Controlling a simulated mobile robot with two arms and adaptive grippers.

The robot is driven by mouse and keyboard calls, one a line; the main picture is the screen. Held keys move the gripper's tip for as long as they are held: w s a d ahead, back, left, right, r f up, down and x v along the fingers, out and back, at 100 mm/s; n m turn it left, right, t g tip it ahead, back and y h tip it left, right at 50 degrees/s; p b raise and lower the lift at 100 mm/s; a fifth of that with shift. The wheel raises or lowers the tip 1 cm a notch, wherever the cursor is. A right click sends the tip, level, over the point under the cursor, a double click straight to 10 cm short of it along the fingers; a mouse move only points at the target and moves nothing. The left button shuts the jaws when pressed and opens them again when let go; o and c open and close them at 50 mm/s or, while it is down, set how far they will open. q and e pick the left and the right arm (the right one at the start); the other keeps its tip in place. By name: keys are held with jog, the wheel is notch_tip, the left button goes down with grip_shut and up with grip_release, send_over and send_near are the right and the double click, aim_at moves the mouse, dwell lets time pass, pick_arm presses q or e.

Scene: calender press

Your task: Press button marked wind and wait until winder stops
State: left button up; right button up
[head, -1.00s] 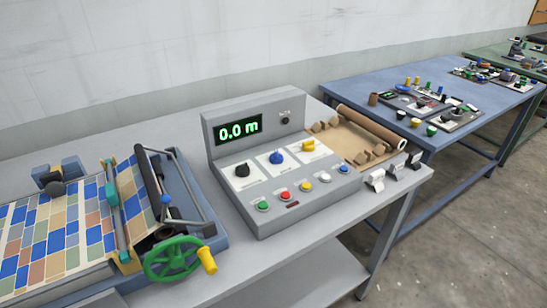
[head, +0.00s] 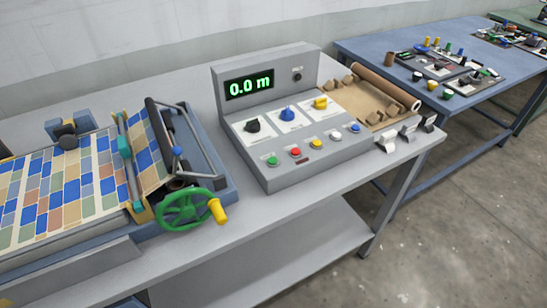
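A grey control console (head: 345,153) stands on the grey table. Its green display (head: 249,85) reads "0.0 m". Three larger knobs, black (head: 253,125), blue (head: 287,113) and yellow (head: 321,102), sit on white plates. Below them is a row of small buttons: green (head: 272,161), red (head: 295,152), yellow (head: 317,143), white (head: 337,135) and blue (head: 355,128). Their labels are too small to read, so I cannot tell which is marked wind. The winder (head: 168,150) at left carries a checkered sheet (head: 75,178). Neither gripper is in view.
A green handwheel (head: 184,209) with a yellow handle juts out at the winder's front. A tray (head: 346,100) with a brown roll (head: 385,85) lies right of the console. White clips stand on the table's right edge. A blue table (head: 375,62) stands behind at right.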

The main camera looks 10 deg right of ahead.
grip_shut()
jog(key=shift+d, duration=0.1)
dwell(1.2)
